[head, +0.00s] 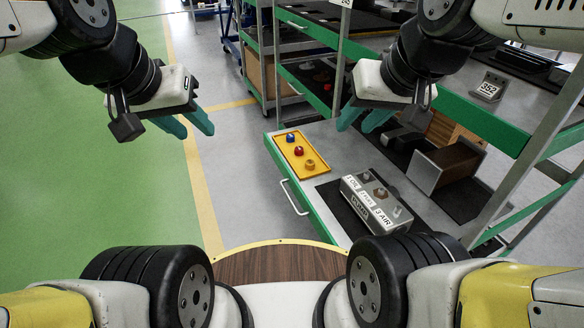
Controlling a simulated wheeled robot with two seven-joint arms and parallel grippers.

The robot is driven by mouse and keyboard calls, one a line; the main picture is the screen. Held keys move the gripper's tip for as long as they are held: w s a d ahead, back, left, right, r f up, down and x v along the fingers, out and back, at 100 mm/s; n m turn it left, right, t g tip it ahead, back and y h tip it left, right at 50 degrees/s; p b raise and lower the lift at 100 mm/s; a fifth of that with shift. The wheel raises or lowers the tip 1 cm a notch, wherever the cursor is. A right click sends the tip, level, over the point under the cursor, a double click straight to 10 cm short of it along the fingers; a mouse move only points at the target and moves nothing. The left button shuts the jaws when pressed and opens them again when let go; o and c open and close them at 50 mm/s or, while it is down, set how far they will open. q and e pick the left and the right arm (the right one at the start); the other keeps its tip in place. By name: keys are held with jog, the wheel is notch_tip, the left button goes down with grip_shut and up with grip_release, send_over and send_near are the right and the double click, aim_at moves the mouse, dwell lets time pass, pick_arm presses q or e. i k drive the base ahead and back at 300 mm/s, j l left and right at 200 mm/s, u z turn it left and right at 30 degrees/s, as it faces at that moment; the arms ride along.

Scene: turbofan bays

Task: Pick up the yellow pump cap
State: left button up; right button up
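A yellow cap (310,164) stands at the near end of a yellow tray (320,172) on the pulled-out drawer shelf. A red cap (299,151) and a blue cap (290,138) stand behind it in the same tray. My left gripper (198,132) is open and empty over the floor, to the left of the tray. My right gripper (355,126) is open and empty, above and to the right of the tray. Neither gripper touches a cap.
A grey pump box (375,202) with labelled ports sits on a black mat beside the tray. The drawer (300,200) has a handle on its left side. An open bin (445,165) lies to the right.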

aim_at(309, 164)
jog(key=k+z, duration=0.3)
jog(key=k+l+z, duration=0.25)
jog(key=i+j+z, duration=0.25)
jog(key=j+z, duration=0.25)
jog(key=i+j+z, duration=0.15)
jog(key=j+z, duration=0.15)
jog(key=i+j, duration=0.1)
jog(key=j, duration=0.25)
jog(key=i+j, duration=0.15)
jog(key=j, duration=0.2)
jog(key=i+j, duration=0.1)
jog(key=j, duration=0.25)
jog(key=i+j, duration=0.15)
jog(key=j, duration=0.15)
jog(key=i+j, duration=0.1)
jog(key=j, duration=0.25)
jog(key=i+j, duration=0.15)
jog(key=j, duration=0.2)
